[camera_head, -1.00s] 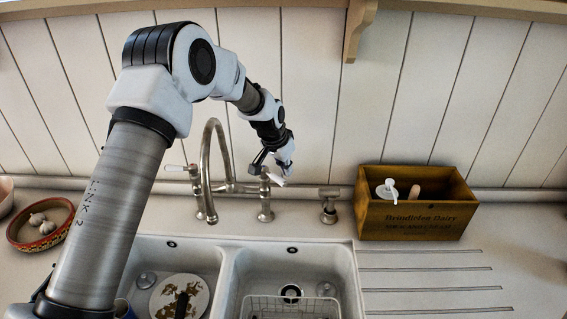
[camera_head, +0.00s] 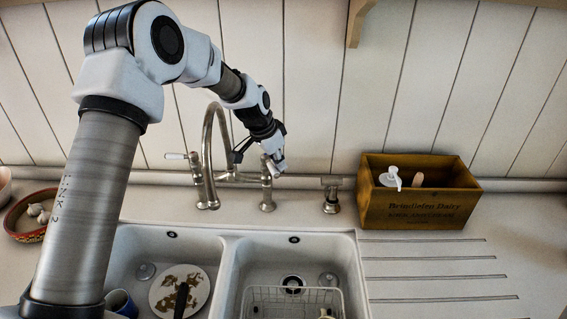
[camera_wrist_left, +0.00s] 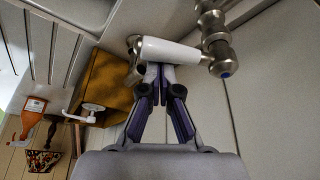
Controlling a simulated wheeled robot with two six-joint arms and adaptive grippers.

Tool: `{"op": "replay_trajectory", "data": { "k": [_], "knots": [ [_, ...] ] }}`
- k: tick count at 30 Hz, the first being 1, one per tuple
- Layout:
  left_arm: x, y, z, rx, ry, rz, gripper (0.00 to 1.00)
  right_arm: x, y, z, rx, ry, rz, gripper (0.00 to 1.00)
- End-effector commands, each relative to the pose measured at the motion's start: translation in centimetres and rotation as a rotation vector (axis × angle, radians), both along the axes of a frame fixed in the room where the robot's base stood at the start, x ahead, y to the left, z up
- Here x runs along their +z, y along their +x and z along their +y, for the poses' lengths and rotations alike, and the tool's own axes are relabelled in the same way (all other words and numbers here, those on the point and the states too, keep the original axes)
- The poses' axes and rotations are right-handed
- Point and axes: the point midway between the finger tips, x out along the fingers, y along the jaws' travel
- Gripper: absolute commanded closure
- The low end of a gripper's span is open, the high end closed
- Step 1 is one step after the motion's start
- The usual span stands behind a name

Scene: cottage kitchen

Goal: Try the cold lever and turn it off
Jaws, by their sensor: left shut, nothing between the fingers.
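The bridge tap (camera_head: 211,140) has a tall metal spout, and I make out no water at it. Its left lever (camera_head: 176,156) has a white handle pointing left. The cold lever's white handle (camera_wrist_left: 168,51) shows in the left wrist view, with a metal end and a blue-dotted valve (camera_wrist_left: 225,70). In the head view its metal pillar (camera_head: 267,190) shows below my gripper, which hides most of the handle. My left gripper (camera_head: 279,166) is shut and empty. In the left wrist view its fingertips (camera_wrist_left: 160,70) are right at the handle's side; contact is unclear. My right gripper is not in view.
A separate metal fitting (camera_head: 330,193) stands right of the tap. A wooden box (camera_head: 420,208) with a white pump sits farther right. The double sink (camera_head: 230,275) is in front, holding a dirty plate (camera_head: 165,296) and wire rack. A bowl (camera_head: 20,225) with garlic is at left.

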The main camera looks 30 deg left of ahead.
Motion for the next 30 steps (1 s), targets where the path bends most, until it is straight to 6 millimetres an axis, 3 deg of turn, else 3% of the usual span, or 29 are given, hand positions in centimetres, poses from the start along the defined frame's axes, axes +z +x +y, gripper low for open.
{"op": "replay_trajectory", "data": {
  "k": [8,21,30],
  "knots": [
    [0.4,-0.1,0.1,0.002,0.000,-0.001,1.00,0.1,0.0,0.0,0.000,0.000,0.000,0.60],
    [7.1,-2.5,1.3,0.001,-0.001,-0.004,1.00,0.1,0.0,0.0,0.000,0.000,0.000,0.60],
    [7.3,-2.6,1.3,0.001,-0.001,-0.003,1.00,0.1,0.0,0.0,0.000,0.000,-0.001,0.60]
  ]
}}
